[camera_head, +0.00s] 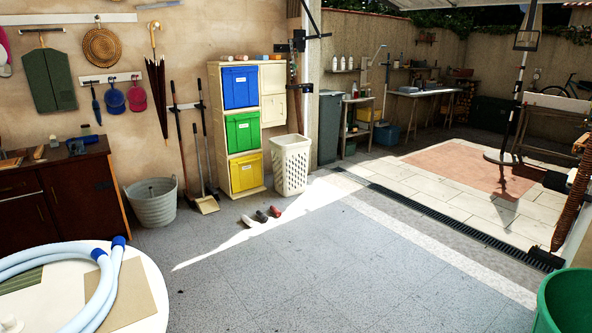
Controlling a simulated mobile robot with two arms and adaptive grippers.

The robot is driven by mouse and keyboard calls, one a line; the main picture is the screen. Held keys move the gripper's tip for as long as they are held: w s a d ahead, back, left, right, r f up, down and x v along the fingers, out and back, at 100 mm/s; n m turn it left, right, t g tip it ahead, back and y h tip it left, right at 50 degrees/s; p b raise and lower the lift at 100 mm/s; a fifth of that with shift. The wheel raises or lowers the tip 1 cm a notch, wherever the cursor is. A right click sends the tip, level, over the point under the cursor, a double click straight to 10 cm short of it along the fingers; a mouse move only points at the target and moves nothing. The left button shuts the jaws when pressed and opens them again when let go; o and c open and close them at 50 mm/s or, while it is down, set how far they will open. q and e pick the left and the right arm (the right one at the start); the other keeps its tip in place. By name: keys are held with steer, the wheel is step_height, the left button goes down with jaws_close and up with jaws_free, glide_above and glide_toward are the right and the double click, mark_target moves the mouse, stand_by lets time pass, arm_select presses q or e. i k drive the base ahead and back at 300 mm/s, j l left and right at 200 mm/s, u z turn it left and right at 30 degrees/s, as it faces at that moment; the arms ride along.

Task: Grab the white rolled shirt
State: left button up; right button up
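A small white bundle (249,220), which looks like the rolled shirt, lies on the grey floor in front of the shelf unit. It is the leftmost in a row of three small bundles. Neither of my grippers is in view.
A shelf unit (247,192) with blue, green and yellow bins stands behind the bundles, beside a white basket (292,163). A round table (145,318) with a blue hose is at front left. A green tub (568,303) is at front right. The middle floor is clear.

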mark_target(245, 218)
steer(key=i+u, duration=0.1)
steer(key=i, duration=0.6)
steer(key=i+l, duration=0.1)
steer(key=i, duration=0.55)
steer(key=i+l+u, duration=0.15)
steer(key=i, duration=0.55)
steer(key=i+l, duration=0.15)
steer(key=i, duration=0.5)
steer(key=i+l+u, duration=0.25)
steer(key=i, duration=0.2)
steer(key=i+l+u, duration=0.1)
steer(key=i+u, duration=0.15)
steer(key=i, duration=0.2)
steer(key=u, duration=0.65)
steer(key=i, duration=0.05)
